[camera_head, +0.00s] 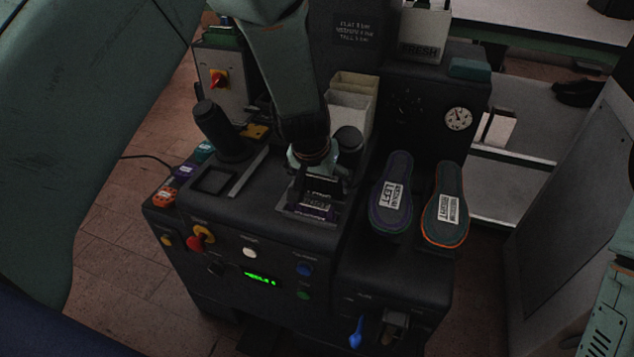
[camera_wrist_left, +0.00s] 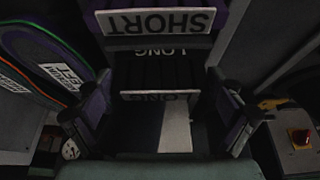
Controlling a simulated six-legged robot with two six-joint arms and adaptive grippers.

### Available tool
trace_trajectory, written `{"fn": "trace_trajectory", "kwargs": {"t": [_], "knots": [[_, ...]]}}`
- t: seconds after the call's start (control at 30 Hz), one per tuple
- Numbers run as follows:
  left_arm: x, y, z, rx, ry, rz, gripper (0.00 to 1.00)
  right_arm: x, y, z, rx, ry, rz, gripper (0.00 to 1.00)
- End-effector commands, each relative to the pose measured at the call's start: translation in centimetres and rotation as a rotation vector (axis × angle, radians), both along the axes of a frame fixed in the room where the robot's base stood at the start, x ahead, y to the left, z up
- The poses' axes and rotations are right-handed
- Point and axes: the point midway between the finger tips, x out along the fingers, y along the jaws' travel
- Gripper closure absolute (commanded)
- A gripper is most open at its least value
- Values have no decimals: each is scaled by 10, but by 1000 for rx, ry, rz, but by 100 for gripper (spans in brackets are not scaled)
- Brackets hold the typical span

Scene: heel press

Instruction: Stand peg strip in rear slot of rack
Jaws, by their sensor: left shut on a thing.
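My left gripper (camera_head: 318,172) reaches down from the top onto the machine's dark top, just above a small labelled rack (camera_head: 312,207). In the left wrist view its two fingers (camera_wrist_left: 163,110) stand on either side of a dark piece with a pale edge, apparently the peg strip (camera_wrist_left: 158,82), marked LONG upside down. The gripper is shut on this strip. Beyond it is the rack's pale plate marked SHORT (camera_wrist_left: 155,22), with another LONG mark just below. The strip's lower end and the slots are hidden or too dark to tell. My right gripper is not in view.
Two insoles, left (camera_head: 391,195) and right (camera_head: 446,205), lie right of the gripper. A dark upright cylinder (camera_head: 219,131) and a square recess (camera_head: 214,181) are to its left. Pale bins (camera_head: 350,105) stand close behind. Buttons (camera_head: 250,253) line the machine's front.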

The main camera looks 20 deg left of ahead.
Motion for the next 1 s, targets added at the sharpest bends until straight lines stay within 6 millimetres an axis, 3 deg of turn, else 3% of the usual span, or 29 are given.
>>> {"fn": "trace_trajectory", "kwargs": {"t": [0.43,0.47,0.53,1.0], "knots": [[1,-3,-3,0,-3,0,44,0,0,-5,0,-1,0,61],[1,-3,-3,0,-3,0,5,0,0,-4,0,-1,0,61],[1,-2,-2,0,-3,1,0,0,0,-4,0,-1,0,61],[1,0,5,0,-3,1,0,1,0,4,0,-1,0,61]]}}
